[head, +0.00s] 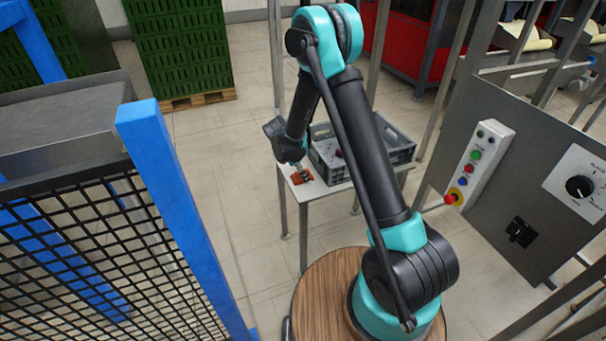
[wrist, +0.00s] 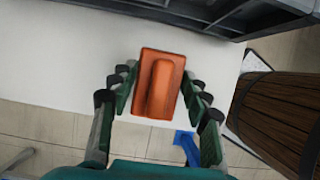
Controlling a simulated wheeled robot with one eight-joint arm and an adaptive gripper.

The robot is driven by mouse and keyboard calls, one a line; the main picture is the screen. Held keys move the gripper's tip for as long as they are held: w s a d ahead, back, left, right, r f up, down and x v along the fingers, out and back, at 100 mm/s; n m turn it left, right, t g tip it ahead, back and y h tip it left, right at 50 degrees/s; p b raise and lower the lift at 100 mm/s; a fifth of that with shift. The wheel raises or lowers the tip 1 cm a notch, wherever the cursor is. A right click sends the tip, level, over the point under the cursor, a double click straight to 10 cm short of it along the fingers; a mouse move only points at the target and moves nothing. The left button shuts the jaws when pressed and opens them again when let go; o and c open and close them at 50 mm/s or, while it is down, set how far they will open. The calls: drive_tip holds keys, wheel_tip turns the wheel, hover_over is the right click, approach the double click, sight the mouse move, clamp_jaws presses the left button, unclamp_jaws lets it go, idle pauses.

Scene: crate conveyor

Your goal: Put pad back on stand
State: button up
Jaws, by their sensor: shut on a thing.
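The pad is an orange-red block with a raised rounded grip (wrist: 162,88) in the wrist view. It also shows as a small orange patch (head: 297,178) in the head view, at the front left of a white-topped stand (head: 318,188). My gripper (wrist: 158,80) has its fingers on both sides of the pad and is shut on it. In the head view my gripper (head: 304,174) points down at the pad. The pad is over or on the white top (wrist: 75,60), near its edge; I cannot tell whether it touches.
A grey crate (head: 398,155) sits on the white top to the right of my gripper; its wall (wrist: 200,12) shows in the wrist view. A blue post (head: 165,165) with black mesh is at left. A control panel (head: 530,170) is at right. Metal posts rise near the stand.

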drive_tip(key=shift+f, duration=0.1)
drive_tip(key=o, duration=1.2)
drive_tip(key=v, duration=1.2)
drive_tip(key=s+d+r+m+y, duration=0.1)
drive_tip(key=s+d+r+m, duration=0.4)
drive_tip(key=d, duration=0.3)
drive_tip(key=s+d+r+m+y, duration=0.1)
drive_tip(key=s+d+r+m, duration=0.1)
drive_tip(key=s+d+m, duration=0.5)
drive_tip(key=s+d+f+m+t+y, duration=0.1)
drive_tip(key=s+d+m+t+y, duration=0.1)
drive_tip(key=s+d+m, duration=0.6)
drive_tip(key=s+m, duration=0.2)
drive_tip(key=s, duration=0.3)
drive_tip(key=shift+s+d+f+m, duration=0.25)
drive_tip(key=shift+s+f+m, duration=0.05)
drive_tip(key=shift+s+f, duration=0.1)
